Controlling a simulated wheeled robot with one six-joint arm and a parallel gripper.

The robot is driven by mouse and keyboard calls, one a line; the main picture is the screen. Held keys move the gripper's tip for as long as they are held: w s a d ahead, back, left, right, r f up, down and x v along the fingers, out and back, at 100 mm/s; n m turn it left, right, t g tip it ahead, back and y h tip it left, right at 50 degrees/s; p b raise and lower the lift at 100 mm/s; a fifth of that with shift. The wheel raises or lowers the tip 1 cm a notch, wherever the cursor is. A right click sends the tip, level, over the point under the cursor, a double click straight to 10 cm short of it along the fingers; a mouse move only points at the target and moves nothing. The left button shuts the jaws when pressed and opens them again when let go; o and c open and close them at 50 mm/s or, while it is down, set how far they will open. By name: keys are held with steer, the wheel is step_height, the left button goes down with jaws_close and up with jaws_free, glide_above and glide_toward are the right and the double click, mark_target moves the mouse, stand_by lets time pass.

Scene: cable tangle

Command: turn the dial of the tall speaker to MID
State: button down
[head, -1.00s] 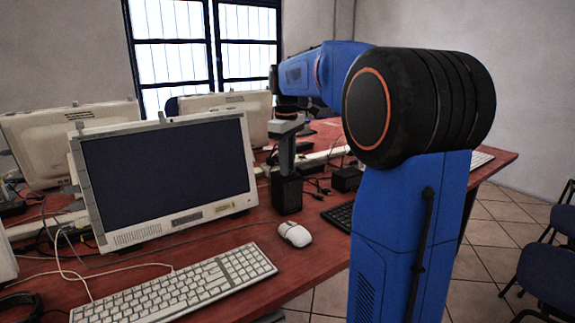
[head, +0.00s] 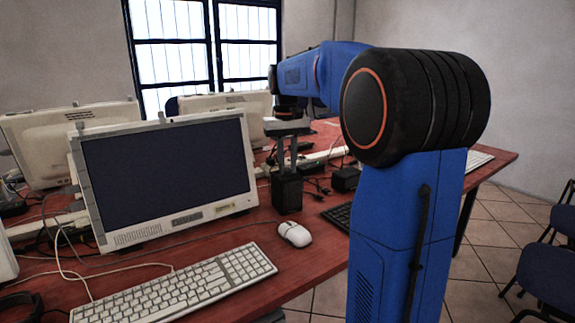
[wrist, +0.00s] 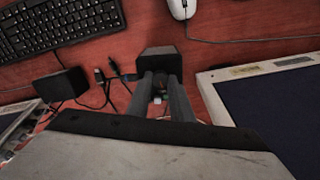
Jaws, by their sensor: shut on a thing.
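The tall speaker (head: 287,195) is a black box standing upright on the red desk, right of the monitor. It also shows in the wrist view (wrist: 158,62), beyond the fingertips. My gripper (head: 287,173) points down onto the speaker's top. Its two grey fingers also show in the wrist view (wrist: 160,76), with a narrow gap between them. It is shut on the dial at the speaker's top. The fingers hide the dial, and I cannot read its marks or setting.
A lower black box (head: 345,179) stands right of the speaker, with loose cables and plugs (wrist: 103,88) between. The monitor (head: 165,180) is close on the left. A white mouse (head: 295,233) and a dark keyboard (head: 340,216) lie in front.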

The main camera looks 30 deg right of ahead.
mark_target(286, 170)
steer(key=shift+m, duration=1.1)
steer(key=c, duration=1.6)
jaws_free()
steer(key=shift+o, duration=0.2)
steer(key=shift+r, duration=0.1)
step_height(286, 170, up, 17)
steer(key=shift+a, duration=0.15)
steer(key=shift+w, duration=0.1)
